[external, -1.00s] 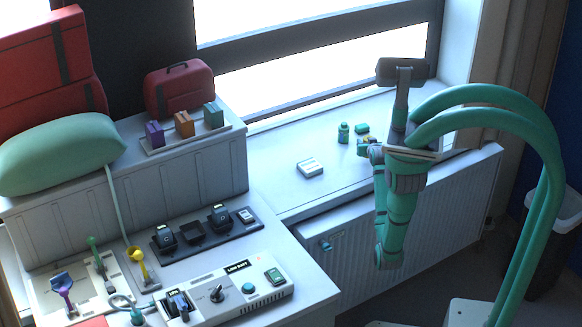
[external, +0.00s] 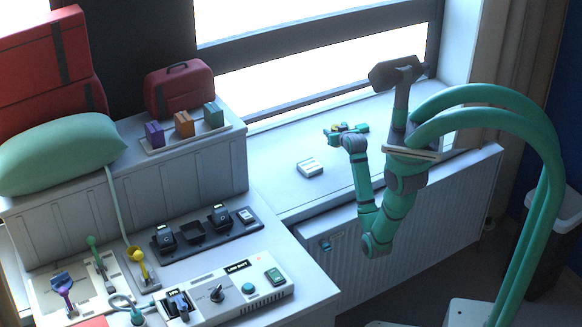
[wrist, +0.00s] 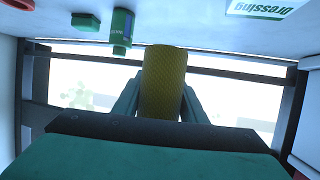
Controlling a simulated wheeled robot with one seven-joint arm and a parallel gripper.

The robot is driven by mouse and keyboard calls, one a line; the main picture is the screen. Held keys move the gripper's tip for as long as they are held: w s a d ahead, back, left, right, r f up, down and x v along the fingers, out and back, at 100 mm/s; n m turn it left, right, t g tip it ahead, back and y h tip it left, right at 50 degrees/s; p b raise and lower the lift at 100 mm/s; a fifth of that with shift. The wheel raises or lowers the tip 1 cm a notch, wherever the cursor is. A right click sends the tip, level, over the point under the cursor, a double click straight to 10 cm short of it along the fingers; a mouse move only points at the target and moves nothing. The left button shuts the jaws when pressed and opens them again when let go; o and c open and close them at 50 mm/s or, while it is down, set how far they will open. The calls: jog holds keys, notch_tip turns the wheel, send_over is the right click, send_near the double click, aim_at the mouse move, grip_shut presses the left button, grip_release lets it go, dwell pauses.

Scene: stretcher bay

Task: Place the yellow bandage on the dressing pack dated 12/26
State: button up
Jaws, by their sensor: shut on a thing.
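My gripper (external: 344,131) is over the window sill in the external view. In the wrist view my gripper (wrist: 160,95) has its two fingers shut on the yellow bandage (wrist: 163,75), a textured yellow roll. A small yellow patch that may be the bandage shows at the gripper in the external view. A white dressing pack (external: 310,167) lies on the sill, nearer the front and to the left of the gripper. In the wrist view a white pack with green "Dressing" lettering (wrist: 262,8) is upside down and cut off at the top right. No date is readable.
The window stands behind the sill (external: 270,160). The sill left of the white pack is clear.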

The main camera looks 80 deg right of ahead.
jog(key=n+t+y, duration=0.1)
jog(key=n+t, duration=0.1)
send_over(306, 161)
notch_tip(306, 161, down, 3)
jog(key=shift+d+r, duration=0.15)
jog(key=shift+f, duration=2.4)
jog(key=shift+f, duration=0.1)
jog(key=o, duration=1.1)
